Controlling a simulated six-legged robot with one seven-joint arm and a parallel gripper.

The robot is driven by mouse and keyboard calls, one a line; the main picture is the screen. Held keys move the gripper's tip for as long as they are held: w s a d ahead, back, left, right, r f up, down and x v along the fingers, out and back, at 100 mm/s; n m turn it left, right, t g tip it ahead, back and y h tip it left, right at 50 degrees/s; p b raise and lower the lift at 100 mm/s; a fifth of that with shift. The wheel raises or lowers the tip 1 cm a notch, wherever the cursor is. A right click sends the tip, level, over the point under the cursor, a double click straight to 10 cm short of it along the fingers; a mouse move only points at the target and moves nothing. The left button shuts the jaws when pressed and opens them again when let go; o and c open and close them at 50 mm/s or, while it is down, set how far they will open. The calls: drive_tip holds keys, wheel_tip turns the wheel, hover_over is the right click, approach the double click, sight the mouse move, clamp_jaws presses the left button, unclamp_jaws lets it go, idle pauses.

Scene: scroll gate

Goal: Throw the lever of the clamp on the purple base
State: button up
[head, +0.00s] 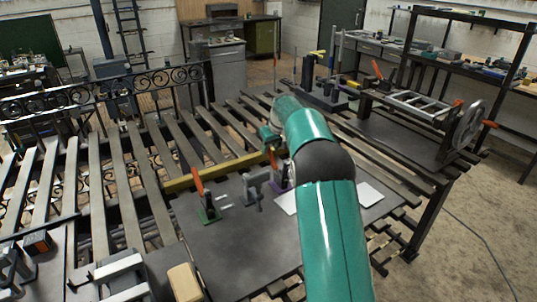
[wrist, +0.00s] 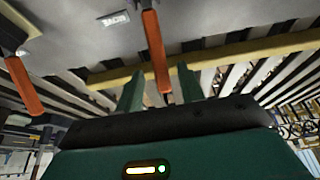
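The purple base (head: 281,187) shows as a small patch on the dark plate in the head view, partly hidden by my arm. Its clamp's orange lever (head: 272,157) stands roughly upright close to my gripper, which my arm partly hides there. In the wrist view my gripper (wrist: 161,75) is open, its two green fingers apart. An orange lever (wrist: 153,45) reaches into the gap between them, with no clear contact on either side. The purple base cannot be made out in the wrist view.
A second clamp with an orange lever (head: 197,181) stands on a green base (head: 208,214) to the left. Grey clamp parts (head: 256,184) stand between the two. A yellow bar (head: 222,172) runs behind them. Another orange lever (wrist: 23,88) shows at the wrist view's left.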

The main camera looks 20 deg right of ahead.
sight(270, 150)
drive_tip(key=shift+x, duration=2.25)
drive_tip(key=shift+r, duration=0.1)
clamp_jaws()
